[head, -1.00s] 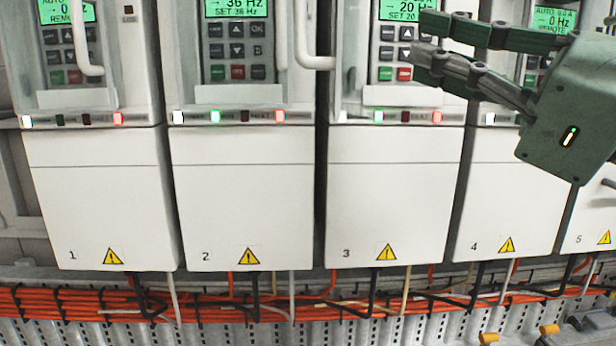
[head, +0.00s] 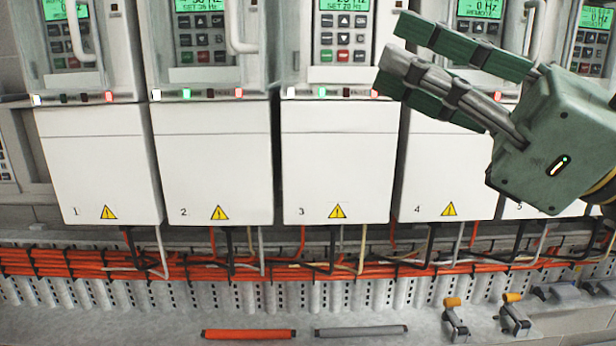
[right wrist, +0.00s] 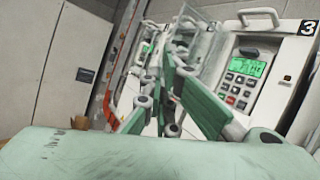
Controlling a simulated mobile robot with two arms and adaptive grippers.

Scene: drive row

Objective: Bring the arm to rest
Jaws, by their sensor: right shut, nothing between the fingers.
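My right gripper (head: 388,55) is at the upper right of the head view, its green fingers pointing left in front of the row of drives. It is shut with nothing between the fingers. The fingers cover part of drive 4 (head: 445,185) and reach the right edge of drive 3 (head: 335,175). The right wrist view shows the green fingers close up, with drive 3's green display (right wrist: 245,66) to their right. I cannot tell whether they touch a drive. My left gripper is not in view.
Drive 1 (head: 100,170) and drive 2 (head: 212,170) stand to the left; drive 5 is partly hidden. Orange cables (head: 200,262) run below. An orange bar (head: 248,334), a grey bar (head: 360,331) and orange-tipped levers (head: 455,318) lie at the bottom.

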